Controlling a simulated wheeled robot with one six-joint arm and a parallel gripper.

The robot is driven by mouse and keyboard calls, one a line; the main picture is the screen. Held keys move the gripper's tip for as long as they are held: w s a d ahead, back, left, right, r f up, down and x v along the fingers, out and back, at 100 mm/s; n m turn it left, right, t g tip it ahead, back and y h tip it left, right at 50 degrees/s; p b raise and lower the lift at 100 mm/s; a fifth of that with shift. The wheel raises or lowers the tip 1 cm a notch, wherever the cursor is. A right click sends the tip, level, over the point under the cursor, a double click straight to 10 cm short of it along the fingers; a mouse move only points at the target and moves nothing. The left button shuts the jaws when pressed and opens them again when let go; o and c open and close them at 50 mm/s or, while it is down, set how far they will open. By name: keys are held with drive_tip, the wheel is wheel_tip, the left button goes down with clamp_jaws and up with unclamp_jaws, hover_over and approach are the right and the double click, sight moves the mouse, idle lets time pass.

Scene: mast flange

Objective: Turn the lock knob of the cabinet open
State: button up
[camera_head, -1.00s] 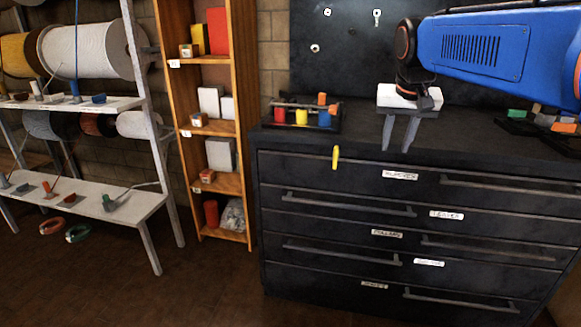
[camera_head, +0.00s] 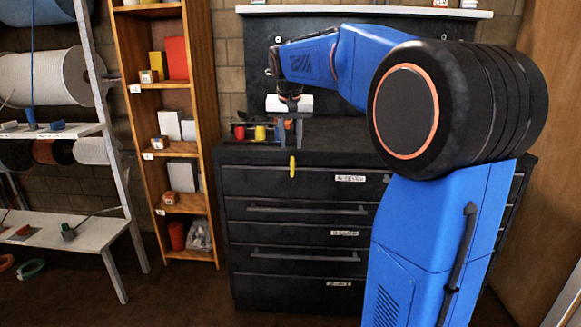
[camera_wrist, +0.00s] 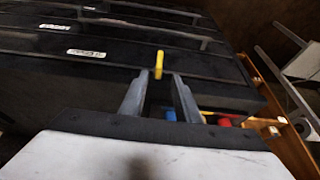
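The yellow lock knob (camera_head: 292,167) sits on the front of the dark cabinet (camera_head: 250,181), near the top edge, and looks upright. My gripper (camera_head: 289,138) is above and slightly left of the knob in the head view, over the cabinet's front top edge. In the wrist view the knob (camera_wrist: 159,62) appears just beyond and between the tips of my gripper (camera_wrist: 162,76). The two grey fingers are apart with nothing between them. The knob looks clear of both fingers.
Drawer handles (camera_head: 306,210) stick out below the knob.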

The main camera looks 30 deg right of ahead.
sight(292, 176)
drive_tip(key=x, duration=1.1)
drive_tip(key=shift+d+f, duration=0.15)
drive_tip(key=shift+f, duration=0.2)
clamp_jaws()
